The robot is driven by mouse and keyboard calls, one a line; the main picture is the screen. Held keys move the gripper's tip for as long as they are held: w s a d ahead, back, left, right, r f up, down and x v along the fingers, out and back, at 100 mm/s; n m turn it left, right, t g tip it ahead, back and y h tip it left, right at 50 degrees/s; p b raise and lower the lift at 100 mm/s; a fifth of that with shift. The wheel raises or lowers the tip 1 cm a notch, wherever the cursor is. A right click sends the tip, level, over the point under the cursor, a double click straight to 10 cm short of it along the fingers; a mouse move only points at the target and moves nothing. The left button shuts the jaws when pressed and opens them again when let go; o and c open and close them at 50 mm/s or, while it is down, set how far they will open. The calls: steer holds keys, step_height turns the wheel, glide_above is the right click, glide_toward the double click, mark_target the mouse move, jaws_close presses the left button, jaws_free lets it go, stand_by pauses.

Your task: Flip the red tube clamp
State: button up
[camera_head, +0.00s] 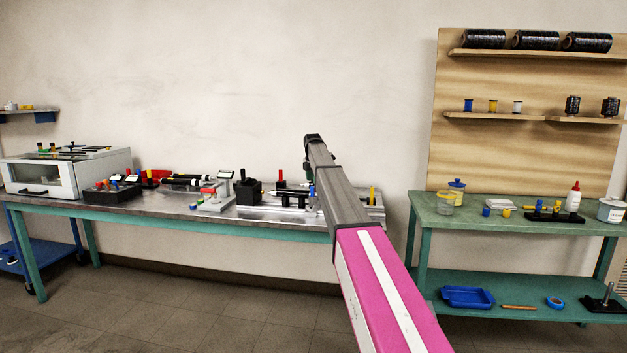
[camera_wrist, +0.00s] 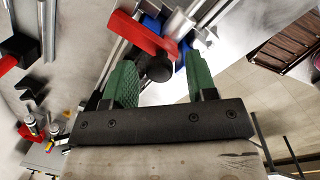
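In the wrist view, a red lever-like bar (camera_wrist: 145,34), which looks like the red tube clamp, lies just beyond my fingertips. A dark round knob (camera_wrist: 158,69) sits at its lower end, between and beyond the fingers. My gripper (camera_wrist: 159,62) is open; its two green fingers stand apart, and I see no grip on the red bar. Blue parts (camera_wrist: 182,52) and metal rails lie behind it. In the head view, my arm reaches over the workbench (camera_head: 150,213) and largely hides the gripper and what is under it.
Another red part (camera_wrist: 8,62) with a black body is at the wrist view's left. On the bench, a black block (camera_head: 249,192) and a grey stand with a red piece (camera_head: 211,198) are left of my arm. A green table (camera_head: 480,222) stands right.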

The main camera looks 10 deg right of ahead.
step_height(320, 180, up, 11)
steer(key=s, duration=0.1)
steer(key=shift+s+a+f, duration=0.15)
steer(key=shift+a, duration=0.05)
stand_by(0.4)
steer(key=shift+s, duration=0.1)
stand_by(0.4)
